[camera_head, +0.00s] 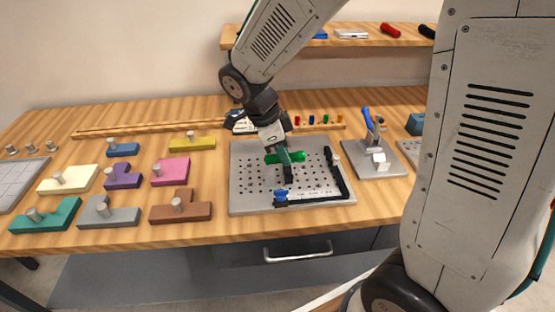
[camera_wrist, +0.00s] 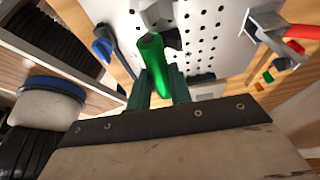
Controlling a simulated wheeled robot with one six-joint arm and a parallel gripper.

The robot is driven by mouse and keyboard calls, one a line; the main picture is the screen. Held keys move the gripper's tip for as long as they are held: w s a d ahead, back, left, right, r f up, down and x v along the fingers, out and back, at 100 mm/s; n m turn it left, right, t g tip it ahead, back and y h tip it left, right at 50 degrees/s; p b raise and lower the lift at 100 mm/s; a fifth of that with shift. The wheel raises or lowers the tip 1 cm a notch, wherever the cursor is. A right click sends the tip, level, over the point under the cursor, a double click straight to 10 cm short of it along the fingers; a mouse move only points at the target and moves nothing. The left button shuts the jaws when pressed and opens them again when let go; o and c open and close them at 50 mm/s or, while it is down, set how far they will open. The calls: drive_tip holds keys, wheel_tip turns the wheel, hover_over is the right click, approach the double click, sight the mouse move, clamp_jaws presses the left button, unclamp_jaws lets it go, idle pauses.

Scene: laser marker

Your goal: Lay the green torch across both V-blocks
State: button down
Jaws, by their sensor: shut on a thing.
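The green torch (camera_head: 298,157) is a short green cylinder above the perforated metal plate (camera_head: 240,203) in the head view. My gripper (camera_head: 286,168) is shut on it. In the wrist view the torch (camera_wrist: 152,55) runs between the two fingers (camera_wrist: 158,90), its rounded end pointing away from my wrist. A light grey block (camera_wrist: 157,15) shows just beyond that end and may be a V-block. A dark piece sits beside it. I cannot clearly make out both V-blocks, since my arm and gripper cover part of the plate. Contact between torch and blocks cannot be told.
A blue-knobbed part (camera_head: 280,196) and a black rail (camera_head: 337,170) border the plate's front and right. A blue-handled fixture (camera_head: 373,150) stands to the right. Coloured knobbed blocks, including a pink one (camera_head: 171,171), fill the bench's left. A shelf (camera_head: 350,42) hangs behind.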

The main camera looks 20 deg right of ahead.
drive_tip(key=shift+w+a+f, duration=0.15)
drive_tip(key=shift+w+f, duration=0.15)
drive_tip(key=shift+f, duration=0.3)
drive_tip(key=shift+w+a+f, duration=0.15)
drive_tip(key=shift+w+f, duration=0.1)
drive_tip(key=shift+f, duration=0.35)
drive_tip(key=shift+w+a+f, duration=0.15)
drive_tip(key=shift+w+f, duration=0.15)
drive_tip(key=shift+f, duration=0.3)
drive_tip(key=shift+f, duration=0.1)
drive_tip(key=shift+f, duration=0.5)
drive_tip(key=c, duration=1.3)
unclamp_jaws()
drive_tip(key=shift+r, duration=0.1)
